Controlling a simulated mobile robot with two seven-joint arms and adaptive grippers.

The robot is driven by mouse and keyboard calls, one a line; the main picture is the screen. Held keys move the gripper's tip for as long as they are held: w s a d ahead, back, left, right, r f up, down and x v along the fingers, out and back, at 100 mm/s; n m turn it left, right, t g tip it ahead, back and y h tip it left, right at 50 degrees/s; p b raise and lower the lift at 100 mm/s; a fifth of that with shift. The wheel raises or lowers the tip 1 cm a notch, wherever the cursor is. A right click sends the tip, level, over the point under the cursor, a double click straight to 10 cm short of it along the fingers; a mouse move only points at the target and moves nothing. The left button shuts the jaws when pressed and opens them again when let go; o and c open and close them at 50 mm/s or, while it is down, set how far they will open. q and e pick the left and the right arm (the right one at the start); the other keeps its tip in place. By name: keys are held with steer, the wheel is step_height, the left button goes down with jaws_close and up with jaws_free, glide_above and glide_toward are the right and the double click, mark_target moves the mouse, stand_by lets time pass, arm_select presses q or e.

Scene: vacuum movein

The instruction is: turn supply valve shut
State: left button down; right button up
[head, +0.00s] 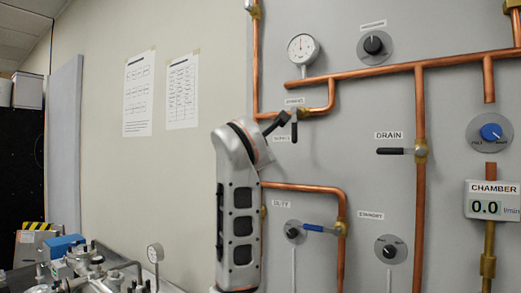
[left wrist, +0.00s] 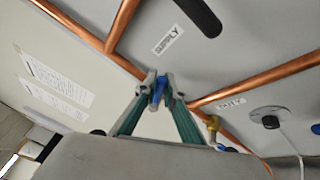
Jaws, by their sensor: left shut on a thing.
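The supply valve has a black lever (head: 294,130) that hangs down below a copper pipe on the grey panel. The lever also shows at the top of the left wrist view (left wrist: 200,15), close to the SUPPLY label (left wrist: 168,40). My left gripper (head: 283,119) is beside the valve's upper end in the head view. In the left wrist view its fingertips (left wrist: 158,88) are closed together on a small blue piece, and the black lever shows apart from them. I cannot tell what the blue piece belongs to. My right gripper is in neither view.
A drain valve with a black lever (head: 396,151) sits to the right. A lower valve with a blue lever (head: 318,229) is on the duty pipe. A gauge (head: 302,48), knobs and copper pipes crowd the panel. A bench with fittings (head: 110,277) stands at lower left.

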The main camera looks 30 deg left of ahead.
arm_select(q)
steer(key=f+m, duration=0.1)
steer(key=f+m+t, duration=0.1)
steer(key=m, duration=0.1)
steer(key=f+m+t, duration=0.1)
steer(key=m, duration=0.1)
steer(key=shift+d+b, duration=0.35)
steer(key=shift+b, duration=0.05)
steer(key=shift+m+t, duration=0.3)
steer(key=c, duration=2.1)
jaws_free()
steer(key=v, duration=1.2)
